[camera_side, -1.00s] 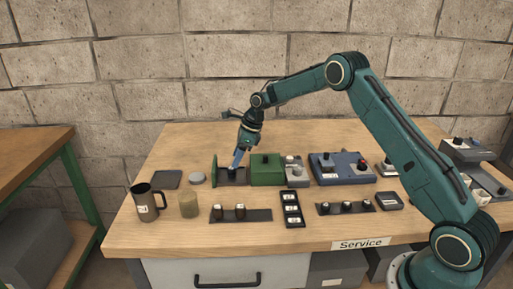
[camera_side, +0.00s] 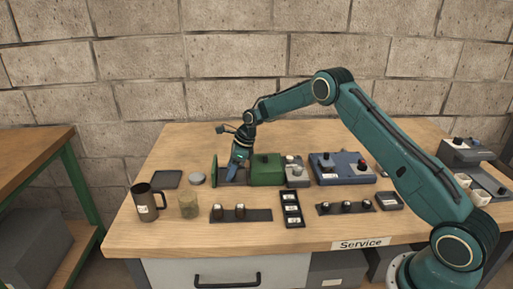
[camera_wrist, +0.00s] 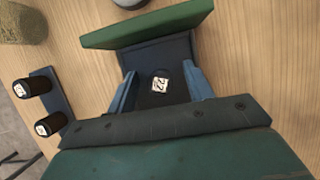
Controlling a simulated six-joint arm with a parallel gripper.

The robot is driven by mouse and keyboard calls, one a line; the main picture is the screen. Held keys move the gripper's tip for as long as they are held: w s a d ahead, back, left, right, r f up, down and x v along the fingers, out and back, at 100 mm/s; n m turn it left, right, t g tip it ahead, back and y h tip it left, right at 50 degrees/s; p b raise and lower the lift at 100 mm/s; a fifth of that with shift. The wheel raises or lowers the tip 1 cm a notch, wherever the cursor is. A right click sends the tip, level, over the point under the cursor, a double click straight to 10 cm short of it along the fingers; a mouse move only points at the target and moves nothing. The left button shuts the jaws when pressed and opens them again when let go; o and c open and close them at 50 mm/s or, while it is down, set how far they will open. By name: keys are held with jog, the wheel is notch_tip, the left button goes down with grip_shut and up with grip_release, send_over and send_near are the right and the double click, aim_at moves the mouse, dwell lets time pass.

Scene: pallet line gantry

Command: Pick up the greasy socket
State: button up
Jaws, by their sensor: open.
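A dark socket with a white label reading 22 (camera_wrist: 160,84) stands in a dark recess beside an upright green plate (camera_wrist: 150,24). I cannot tell from its surface whether it is greasy. My gripper (camera_wrist: 163,75) is open, with one blue finger on each side of this socket; I cannot tell whether they touch it. In the side view my gripper (camera_side: 236,178) is low, between the green plate (camera_side: 214,170) and a green block (camera_side: 266,168), and hides the socket.
Two dark sockets stand on a black rack (camera_side: 257,215) in front. A black label tray (camera_side: 291,208), a second rack (camera_side: 345,208) and a blue box (camera_side: 330,178) are to the right.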

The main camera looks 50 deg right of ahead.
dwell(0.4)
grip_shut()
jog(key=shift+r, duration=0.2)
notch_tip(320, 180, up, 20)
jog(key=shift+f, duration=0.15)
dwell(0.6)
jog(key=shift+f, duration=0.15)
dwell(0.4)
